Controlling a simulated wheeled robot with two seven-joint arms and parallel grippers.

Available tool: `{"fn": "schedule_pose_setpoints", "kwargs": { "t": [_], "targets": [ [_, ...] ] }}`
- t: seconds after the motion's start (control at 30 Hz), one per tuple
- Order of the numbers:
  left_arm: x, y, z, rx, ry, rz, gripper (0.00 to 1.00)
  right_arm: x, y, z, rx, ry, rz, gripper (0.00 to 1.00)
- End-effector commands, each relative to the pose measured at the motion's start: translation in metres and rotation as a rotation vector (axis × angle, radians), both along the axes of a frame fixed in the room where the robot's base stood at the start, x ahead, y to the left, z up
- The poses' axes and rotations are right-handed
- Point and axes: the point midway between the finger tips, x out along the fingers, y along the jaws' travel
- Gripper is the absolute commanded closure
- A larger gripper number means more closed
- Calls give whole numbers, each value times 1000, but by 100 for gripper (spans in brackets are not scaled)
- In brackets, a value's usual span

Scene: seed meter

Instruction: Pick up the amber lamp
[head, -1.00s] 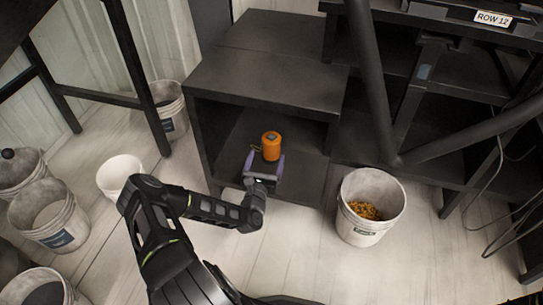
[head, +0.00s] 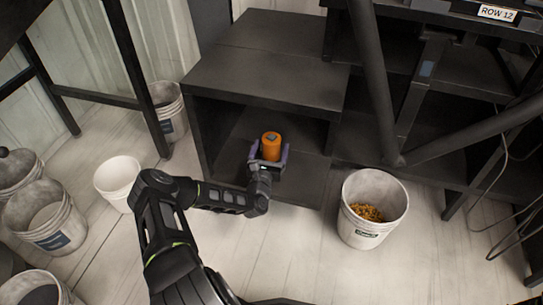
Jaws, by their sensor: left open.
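The amber lamp (head: 271,146) is an orange cylinder with a small grey-blue patch on top. It stands upright inside the open dark cabinet, near its front. My left gripper (head: 269,157) is open at the cabinet's mouth. Its two purple-grey fingers lie to the left and right of the lamp's lower part. I cannot tell whether either finger touches it. The lamp's base is hidden behind the gripper. My right gripper is not in view.
The dark cabinet (head: 255,84) has side walls and a top close around the lamp. A white bucket with yellow-brown contents (head: 362,234) stands on the floor to the right. A white bucket (head: 118,176) and several others stand left. Dark frame bars cross the right side.

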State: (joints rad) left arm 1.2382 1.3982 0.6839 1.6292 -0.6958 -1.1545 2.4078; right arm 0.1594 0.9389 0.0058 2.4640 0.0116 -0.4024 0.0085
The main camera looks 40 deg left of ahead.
Motion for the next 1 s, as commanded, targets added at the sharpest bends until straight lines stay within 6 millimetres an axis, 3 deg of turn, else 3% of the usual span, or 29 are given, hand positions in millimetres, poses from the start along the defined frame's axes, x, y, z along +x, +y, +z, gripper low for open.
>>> {"fn": "schedule_pose_setpoints", "kwargs": {
  "t": [0.17,0.73,1.0],
  "targets": [
    [15,7,-1,0,0,-1,14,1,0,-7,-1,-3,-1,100],
    [15,7,0,-1,0,0,14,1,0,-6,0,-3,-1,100],
    [15,7,0,-1,0,0,35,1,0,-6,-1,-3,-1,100]
  ]
}}
